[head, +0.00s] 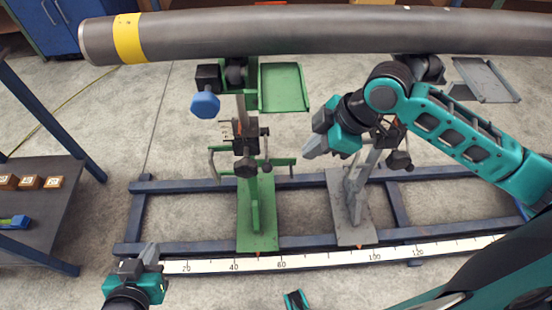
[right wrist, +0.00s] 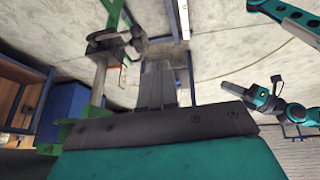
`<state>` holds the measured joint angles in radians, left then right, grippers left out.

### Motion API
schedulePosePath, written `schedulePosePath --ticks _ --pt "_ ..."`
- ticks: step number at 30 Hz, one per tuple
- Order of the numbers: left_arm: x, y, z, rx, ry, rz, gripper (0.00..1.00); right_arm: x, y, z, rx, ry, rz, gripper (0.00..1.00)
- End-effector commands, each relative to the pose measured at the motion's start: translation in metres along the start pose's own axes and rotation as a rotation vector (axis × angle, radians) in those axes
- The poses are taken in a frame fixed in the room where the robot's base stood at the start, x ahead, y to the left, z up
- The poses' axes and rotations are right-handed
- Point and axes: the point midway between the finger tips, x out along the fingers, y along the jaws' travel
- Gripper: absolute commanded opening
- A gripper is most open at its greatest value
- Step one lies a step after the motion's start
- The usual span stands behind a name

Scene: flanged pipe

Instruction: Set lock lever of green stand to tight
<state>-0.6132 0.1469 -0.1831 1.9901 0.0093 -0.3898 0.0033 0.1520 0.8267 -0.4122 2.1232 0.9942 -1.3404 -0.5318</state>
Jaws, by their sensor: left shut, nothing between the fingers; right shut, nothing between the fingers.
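The green stand (head: 257,215) stands upright on a blue rail frame, with a green tray at its upper right. Dark clamp parts and a black knob (head: 246,167) sit midway up its post, and a blue hand knob (head: 205,105) sticks out higher on the left. I cannot tell which small part is the lock lever or how it is set. My right gripper (head: 313,148) is shut and empty, to the right of the post and apart from it. The stand also shows at left in the right wrist view (right wrist: 98,95). My left gripper (head: 149,254) is shut and empty, low at left.
A grey pipe (head: 330,30) with a yellow band spans the top. A grey stand (head: 350,210) stands right of the green one, behind my right forearm. A scale strip (head: 215,265) runs along the frame's front. A dark table (head: 50,205) with small boxes is at left.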

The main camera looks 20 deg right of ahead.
Motion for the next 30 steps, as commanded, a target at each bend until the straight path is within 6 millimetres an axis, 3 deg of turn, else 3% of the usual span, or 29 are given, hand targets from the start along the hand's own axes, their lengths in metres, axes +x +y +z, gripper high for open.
schedulePosePath --ticks 1,6,12,23,30 --pt "0.0 0.0 0.0 0.0 0.001 0.0 0.0 -0.013 0.018 0.004 -0.033 -0.007 0.002 0.0" --pt "0.0 0.0 0.0 0.0 0.001 0.0 0.0 -0.047 0.052 0.01 -0.091 0.01 -0.011 0.0" --pt "0.0 0.0 0.0 0.001 0.001 0.0 0.0 -0.062 0.064 0.012 -0.102 0.026 -0.014 0.0" --pt "0.001 0.0 0.001 0.001 0.001 -0.001 0.0 -0.059 0.064 0.012 -0.101 0.027 -0.016 0.0" --pt "0.005 0.001 0.007 -0.002 -0.005 0.002 0.0 -0.024 0.063 0.011 -0.099 0.029 -0.018 0.0"
